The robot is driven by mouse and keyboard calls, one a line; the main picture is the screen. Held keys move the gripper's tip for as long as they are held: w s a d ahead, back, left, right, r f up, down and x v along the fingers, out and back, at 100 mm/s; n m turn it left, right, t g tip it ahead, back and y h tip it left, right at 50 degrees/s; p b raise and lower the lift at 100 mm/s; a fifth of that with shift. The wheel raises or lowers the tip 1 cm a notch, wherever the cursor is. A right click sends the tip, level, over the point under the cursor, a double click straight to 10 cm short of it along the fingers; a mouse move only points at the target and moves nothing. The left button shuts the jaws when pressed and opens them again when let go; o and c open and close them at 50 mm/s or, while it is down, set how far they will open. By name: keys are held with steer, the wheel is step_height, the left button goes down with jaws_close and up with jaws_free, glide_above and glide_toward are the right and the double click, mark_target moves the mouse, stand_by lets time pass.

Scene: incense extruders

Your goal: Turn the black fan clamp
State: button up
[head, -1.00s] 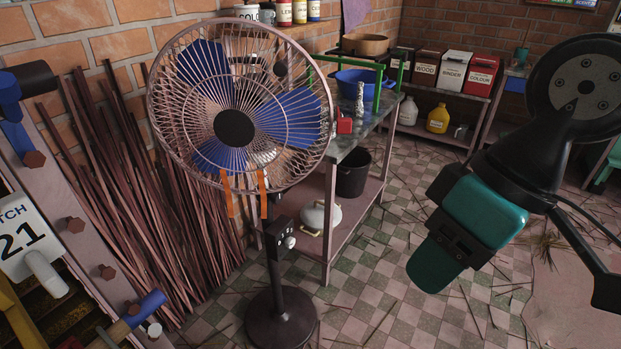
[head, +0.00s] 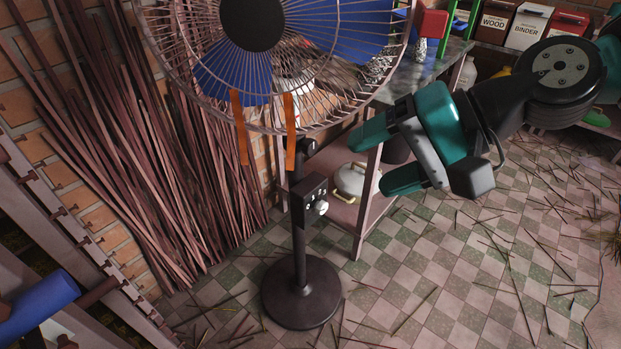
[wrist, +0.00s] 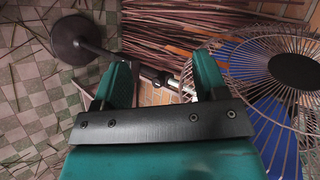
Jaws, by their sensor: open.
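The fan (head: 252,22) stands on a black pole (head: 299,245) with a round base. A small black box (head: 312,199) with a pale round knob sits on the pole; I cannot clearly make out the clamp in the head view. In the wrist view, a dark fitting on the pole (wrist: 150,74), perhaps the clamp, shows between my two fingers. My teal gripper (head: 374,163) is open and empty. It is to the right of the pole, below the fan cage, with its fingers pointing left toward the pole. It appears apart from the pole.
A shelf table (head: 366,205) stands behind the fan, with a pale pot (head: 352,180) on its lower shelf. Bundled sticks (head: 130,150) lean on the brick wall at left. Orange strips (head: 289,130) hang from the cage. The tiled floor at right holds only scattered sticks.

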steer(key=w+f+m+t+y+b, duration=0.4)
steer(key=w+f+m+b, duration=0.55)
steer(key=f, duration=0.25)
steer(key=m+t+b, duration=0.6)
steer(key=m+b, duration=0.1)
steer(key=m, duration=0.3)
glide_toward(313, 150)
steer(key=shift+m, duration=0.25)
steer(key=p+x, duration=1)
steer(key=shift+w+a, duration=0.3)
steer(key=c, duration=0.9)
